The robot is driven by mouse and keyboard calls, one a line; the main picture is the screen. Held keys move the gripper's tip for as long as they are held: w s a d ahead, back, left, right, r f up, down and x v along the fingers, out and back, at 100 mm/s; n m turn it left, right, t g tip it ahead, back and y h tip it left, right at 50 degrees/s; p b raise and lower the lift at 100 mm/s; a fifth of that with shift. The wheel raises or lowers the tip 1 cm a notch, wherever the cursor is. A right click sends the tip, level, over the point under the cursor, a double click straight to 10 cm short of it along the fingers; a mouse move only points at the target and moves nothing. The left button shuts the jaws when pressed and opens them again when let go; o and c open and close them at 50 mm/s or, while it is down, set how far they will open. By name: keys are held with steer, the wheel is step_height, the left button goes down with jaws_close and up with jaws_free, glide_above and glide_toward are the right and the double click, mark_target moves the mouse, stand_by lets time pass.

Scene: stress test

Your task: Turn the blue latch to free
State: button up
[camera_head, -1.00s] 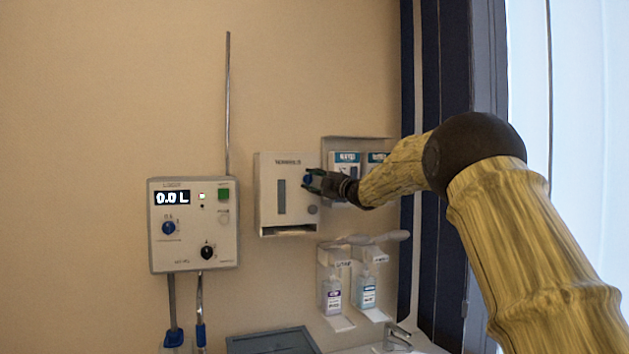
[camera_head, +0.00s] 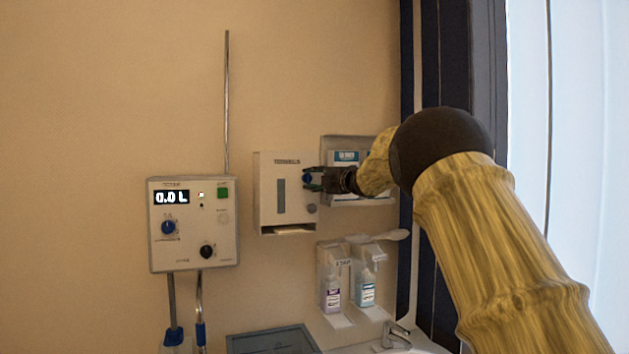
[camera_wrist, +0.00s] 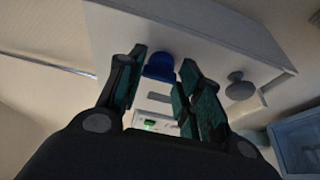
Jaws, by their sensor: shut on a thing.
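The blue latch (camera_head: 307,178) is on the front of a white towel dispenser (camera_head: 266,195) on the wall, at its upper right. In the wrist view the blue latch (camera_wrist: 160,62) shows between my two finger pads. My gripper (camera_head: 311,180) comes in from the right and is shut on the latch. My gripper also shows large in the wrist view (camera_wrist: 164,68), with dark green pads on either side of the latch. The fingers hide part of the latch, so its exact angle is hard to tell.
A grey round knob (camera_wrist: 239,87) sits beside the latch on the dispenser. A glove box holder (camera_head: 347,157) hangs close behind my wrist. Soap bottles (camera_head: 332,294) hang below. A control box (camera_head: 194,225) is on the wall at left. Bare wall lies above.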

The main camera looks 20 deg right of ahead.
steer(key=o, duration=1)
steer(key=shift+d, duration=0.1)
steer(key=shift+s, duration=0.15)
steer(key=v, duration=1.1)
steer(key=shift+s+d, duration=0.25)
steer(key=shift+s, duration=0.05)
